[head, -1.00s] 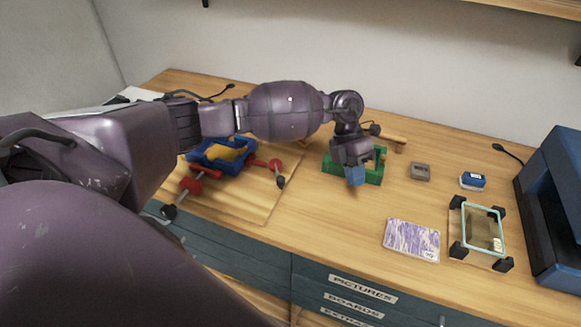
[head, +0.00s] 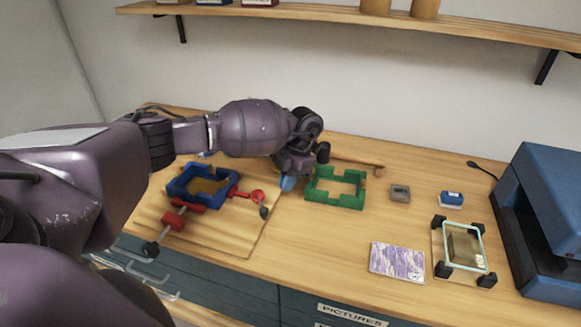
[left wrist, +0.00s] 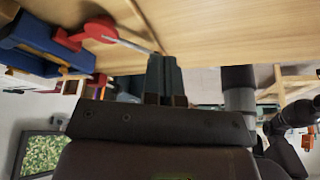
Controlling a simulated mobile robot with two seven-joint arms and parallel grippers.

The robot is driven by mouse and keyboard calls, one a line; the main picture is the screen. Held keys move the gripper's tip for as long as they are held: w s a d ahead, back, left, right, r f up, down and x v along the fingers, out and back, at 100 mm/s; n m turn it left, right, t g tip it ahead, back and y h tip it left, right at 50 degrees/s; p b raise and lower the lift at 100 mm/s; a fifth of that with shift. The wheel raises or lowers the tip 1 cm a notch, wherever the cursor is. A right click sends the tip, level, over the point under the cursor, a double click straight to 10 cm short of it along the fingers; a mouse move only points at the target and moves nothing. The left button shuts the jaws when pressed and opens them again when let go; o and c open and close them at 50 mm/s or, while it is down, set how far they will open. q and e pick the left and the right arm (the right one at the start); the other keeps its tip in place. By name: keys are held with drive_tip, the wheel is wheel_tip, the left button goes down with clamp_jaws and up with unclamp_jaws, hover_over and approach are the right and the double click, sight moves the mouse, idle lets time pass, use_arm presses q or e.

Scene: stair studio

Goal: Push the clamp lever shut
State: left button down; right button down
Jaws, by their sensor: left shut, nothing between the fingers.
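The blue frame (head: 188,193) sits on a wooden board at left, with a red clamp at its right side. That clamp's lever has a red round part (head: 257,195) and a dark tip (head: 264,212) pointing toward the board's front right. A second red clamp (head: 175,220) with a dark knob (head: 151,248) is at the frame's front. My left gripper (head: 287,183) is shut and empty, just right of the first lever. In the left wrist view the shut fingers (left wrist: 164,75) are near the lever's grey rod (left wrist: 133,46); contact cannot be told. My right gripper is not in view.
A green frame (head: 318,196) stands right of my left gripper. Further right are a grey block (head: 400,193), a blue-white box (head: 451,200), a purple-patterned card (head: 397,262), a glass piece with black corners (head: 464,250) and a blue machine (head: 545,210). The table's middle front is clear.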

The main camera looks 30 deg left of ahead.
sight(259, 200)
use_arm(q)
drive_tip(key=x, duration=0.3)
drive_tip(key=shift+s+r, duration=0.1)
drive_tip(key=shift+s, duration=0.05)
drive_tip(key=shift+s+a+r+p, duration=0.1)
drive_tip(key=shift+s+a+p, duration=0.1)
drive_tip(key=shift+s+p, duration=0.25)
drive_tip(key=shift+s+a+r+p, duration=0.1)
drive_tip(key=shift+s+a+p, duration=0.1)
drive_tip(key=shift+s, duration=0.4)
drive_tip(key=shift+s+a+f, duration=0.15)
drive_tip(key=shift+s, duration=0.5)
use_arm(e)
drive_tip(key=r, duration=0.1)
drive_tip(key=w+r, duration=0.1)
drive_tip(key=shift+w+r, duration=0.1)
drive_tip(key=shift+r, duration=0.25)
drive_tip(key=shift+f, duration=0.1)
